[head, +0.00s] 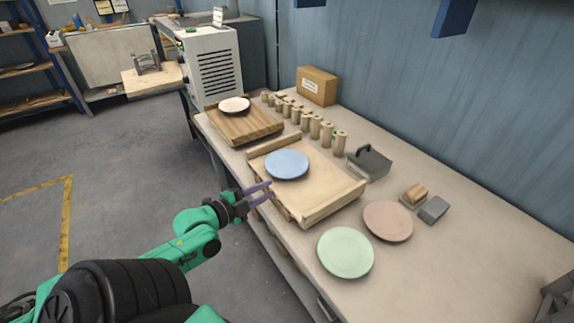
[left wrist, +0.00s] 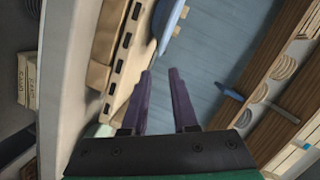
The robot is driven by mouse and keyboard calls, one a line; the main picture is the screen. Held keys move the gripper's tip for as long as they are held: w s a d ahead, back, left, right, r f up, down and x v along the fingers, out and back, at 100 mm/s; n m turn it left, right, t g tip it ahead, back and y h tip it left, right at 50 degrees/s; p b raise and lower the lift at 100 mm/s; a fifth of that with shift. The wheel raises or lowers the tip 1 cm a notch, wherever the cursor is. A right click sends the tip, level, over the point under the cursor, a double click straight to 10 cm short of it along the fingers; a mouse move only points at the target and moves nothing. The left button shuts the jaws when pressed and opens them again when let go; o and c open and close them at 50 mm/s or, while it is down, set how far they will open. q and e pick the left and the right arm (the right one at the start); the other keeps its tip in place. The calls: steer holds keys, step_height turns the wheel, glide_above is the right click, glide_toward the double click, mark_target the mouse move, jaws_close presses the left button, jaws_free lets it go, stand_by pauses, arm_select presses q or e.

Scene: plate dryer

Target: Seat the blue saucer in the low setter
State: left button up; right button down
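The blue saucer (head: 287,164) lies flat on a light wooden board (head: 325,200) on the bench. It also shows edge-on at the top of the left wrist view (left wrist: 172,28). My left gripper (head: 260,195) is at the board's near left edge, short of the saucer and apart from it. Its purple fingers are spread with nothing between them, as the left wrist view shows (left wrist: 159,72). I cannot tell for sure which thing is the low setter; a small dark rack (head: 147,63) stands on a far table. My right gripper is not in view.
A green plate (head: 345,252) and a pinkish plate (head: 388,221) lie right of the board. A white plate (head: 234,104) sits on a darker wooden board (head: 243,125). Several wooden posts (head: 314,127), a cardboard box (head: 317,86) and a grey handled block (head: 369,162) stand behind.

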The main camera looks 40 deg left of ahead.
mark_target(295, 175)
arm_select(q)
steer(key=p+x, duration=0.1)
steer(key=x, duration=0.5)
steer(key=shift+w, duration=0.4)
steer(key=p+x, duration=0.2)
steer(key=x, duration=0.3)
steer(key=shift+w+f, duration=0.2)
steer(key=shift+s, duration=0.15)
jaws_close()
stand_by(0.4)
